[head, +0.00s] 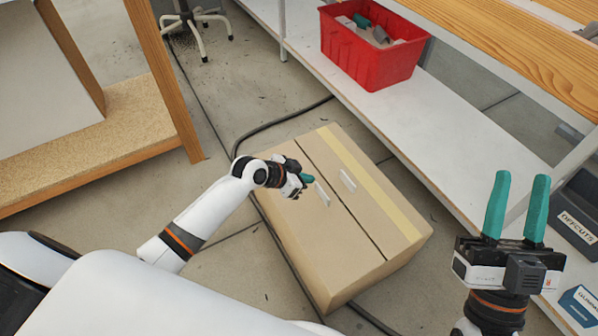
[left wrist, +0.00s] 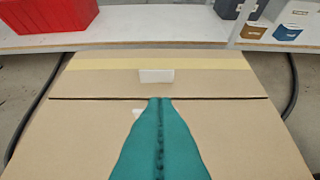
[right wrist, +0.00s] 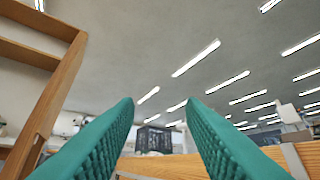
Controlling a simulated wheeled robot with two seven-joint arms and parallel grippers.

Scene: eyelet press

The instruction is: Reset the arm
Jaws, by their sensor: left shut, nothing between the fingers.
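My left gripper (head: 307,179) is over the top of a closed cardboard box (head: 335,255), near its seam. Its green fingers are together with nothing between them, and they also show in the left wrist view (left wrist: 160,100) pointing across the box top (left wrist: 75,110). Whether they touch the cardboard I cannot tell. My right gripper (head: 517,185) points up at the right of the head view, with its two green fingers apart and empty. In the right wrist view its open fingers (right wrist: 160,105) point toward the ceiling.
A red bin (head: 370,60) with loose pieces stands on a white shelf (head: 455,135). An offcuts bin (head: 575,215) and a blue box (head: 580,303) are at the right. Wooden furniture (head: 165,80) stands at left. A dark cable (head: 280,119) runs beside the box.

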